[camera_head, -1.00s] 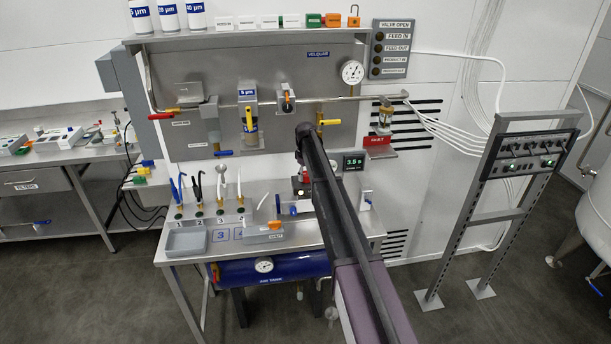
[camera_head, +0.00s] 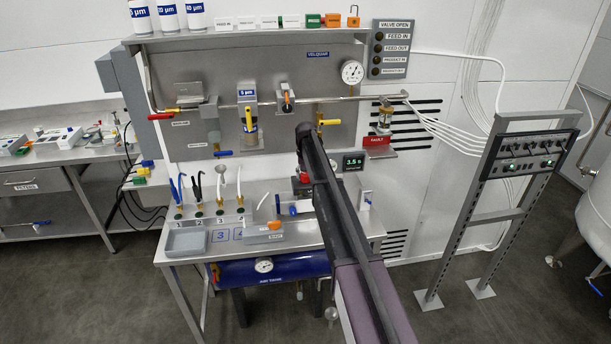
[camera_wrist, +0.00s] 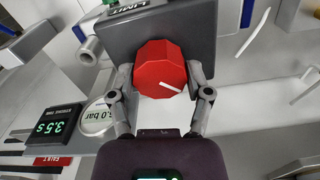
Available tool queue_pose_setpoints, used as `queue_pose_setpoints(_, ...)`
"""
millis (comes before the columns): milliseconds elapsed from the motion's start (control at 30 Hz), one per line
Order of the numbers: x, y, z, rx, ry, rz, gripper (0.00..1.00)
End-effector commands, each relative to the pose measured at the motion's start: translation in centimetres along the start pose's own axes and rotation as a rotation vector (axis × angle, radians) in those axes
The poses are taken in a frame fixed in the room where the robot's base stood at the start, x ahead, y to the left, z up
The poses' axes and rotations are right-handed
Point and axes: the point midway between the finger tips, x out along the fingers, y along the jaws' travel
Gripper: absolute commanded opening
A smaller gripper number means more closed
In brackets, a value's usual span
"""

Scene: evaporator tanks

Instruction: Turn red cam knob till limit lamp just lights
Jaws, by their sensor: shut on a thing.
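The red cam knob (camera_wrist: 158,66) is a faceted red knob on a dark grey box (camera_wrist: 205,25) in the wrist view. Its white pointer line slants toward the lower right. My gripper (camera_wrist: 160,78) is shut on the knob, one finger at its left side and one at its right. A LIMIT label (camera_wrist: 126,7) is cut by the top edge of the wrist view. I cannot make out a limit lamp in either view. In the head view my arm largely covers this spot; only a bit of red (camera_head: 303,179) shows beside it.
A timer display (camera_wrist: 55,120) reading 3.5 s and a round gauge (camera_wrist: 98,118) sit left of my gripper. A valve panel (camera_head: 250,100) stands behind. A control stand (camera_head: 525,150) is at the right.

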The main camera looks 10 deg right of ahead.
Motion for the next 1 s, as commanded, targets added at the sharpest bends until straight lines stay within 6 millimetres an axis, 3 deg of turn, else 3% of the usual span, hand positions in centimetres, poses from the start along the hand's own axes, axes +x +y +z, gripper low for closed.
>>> queue_pose_setpoints(300, 0.04, -0.09, 0.22, 0.104, -0.004, -0.002, 0.17)
queue_pose_setpoints(700, 0.05, -0.13, 0.25, 0.111, -0.005, -0.002, 0.17)
queue_pose_setpoints(733, 0.05, -0.13, 0.25, 0.111, -0.005, -0.002, 0.67)
queue_pose_setpoints(800, 0.04, -0.12, 0.25, 0.111, -0.005, -0.002, 0.88)
queue_pose_setpoints(833, 0.04, -0.12, 0.23, 0.111, -0.004, -0.002, 0.97)
queue_pose_setpoints(867, 0.04, -0.11, 0.21, 0.111, -0.004, -0.002, 0.99)
queue_pose_setpoints(1000, 0.03, -0.06, 0.13, 0.111, -0.002, -0.001, 0.99)
